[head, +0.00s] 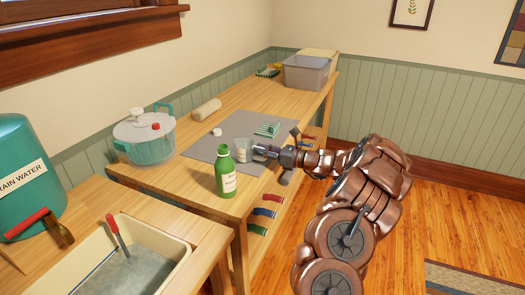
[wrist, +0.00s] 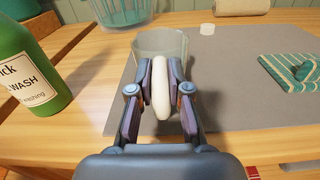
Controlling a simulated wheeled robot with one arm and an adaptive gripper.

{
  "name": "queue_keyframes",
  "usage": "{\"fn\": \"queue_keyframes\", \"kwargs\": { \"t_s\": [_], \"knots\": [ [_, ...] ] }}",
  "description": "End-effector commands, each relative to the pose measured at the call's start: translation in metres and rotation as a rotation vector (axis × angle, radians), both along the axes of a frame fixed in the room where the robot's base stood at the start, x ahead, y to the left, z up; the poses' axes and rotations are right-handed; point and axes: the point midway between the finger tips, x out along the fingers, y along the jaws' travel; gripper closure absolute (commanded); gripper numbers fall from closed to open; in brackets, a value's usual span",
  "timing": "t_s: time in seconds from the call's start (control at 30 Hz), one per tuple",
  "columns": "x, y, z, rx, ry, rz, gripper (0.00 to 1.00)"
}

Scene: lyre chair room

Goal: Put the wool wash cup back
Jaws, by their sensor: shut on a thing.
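The wool wash cup (head: 243,150) is clear, with a pale handle, and stands upright by the front left part of the grey mat (head: 205,152). In the wrist view the cup (wrist: 160,42) is straight ahead, with its white handle between my fingers. My gripper (head: 260,152) is shut on this handle; the fingertips also show in the wrist view (wrist: 161,70). I cannot tell whether the cup's base touches the surface. A green wash bottle (head: 225,175) stands left of the cup, near the table's front edge; its label (wrist: 30,84) is partly cut off.
A sink basin (head: 95,275) is at the front left. The mat's middle is clear.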

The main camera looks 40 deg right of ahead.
Motion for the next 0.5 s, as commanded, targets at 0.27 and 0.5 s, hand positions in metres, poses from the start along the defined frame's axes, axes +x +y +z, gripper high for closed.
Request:
{"fn": "queue_keyframes", "kwargs": {
  "t_s": [0.27,0.5],
  "knots": [
    [0.0001,-0.0002,-0.0022,0.000,0.000,0.000,0.71],
    [0.0001,-0.0002,-0.0023,0.000,0.000,0.000,0.57]
  ]
}}
